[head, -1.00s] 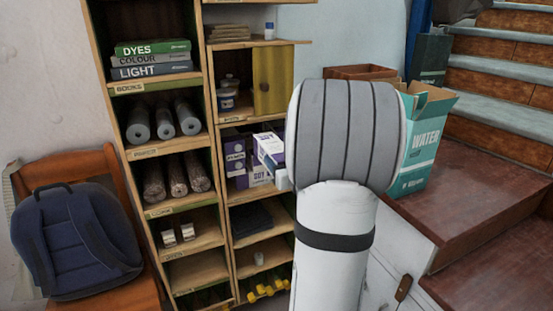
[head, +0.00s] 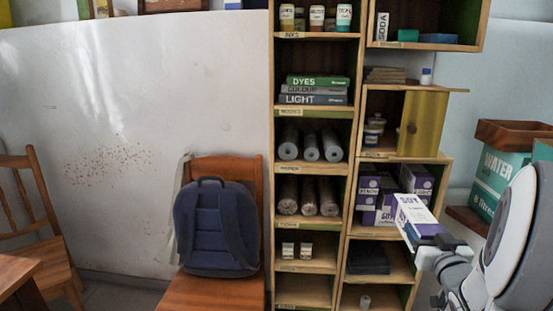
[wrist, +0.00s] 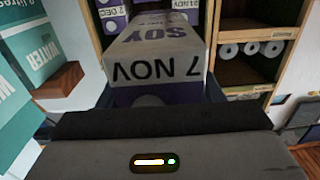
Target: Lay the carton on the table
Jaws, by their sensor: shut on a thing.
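My gripper (head: 432,243) is shut on a white and purple soy carton (head: 413,216) in front of the shelf at the right of the head view. The carton tilts and points up and away from my gripper. In the wrist view the carton (wrist: 155,65) fills the upper middle, its white end reading "7 NOV" upside down. The gripper body (wrist: 160,150) hides its near part. A brown wooden corner (head: 18,275), perhaps the table, shows at the lower left of the head view.
Several similar cartons (head: 372,190) stand in the shelf (head: 355,228) behind. A backpack (head: 215,225) rests on a wooden chair (head: 213,290). Another chair (head: 35,200) stands at the left. A teal water box (head: 497,182) is at the right. Floor shows between the chairs.

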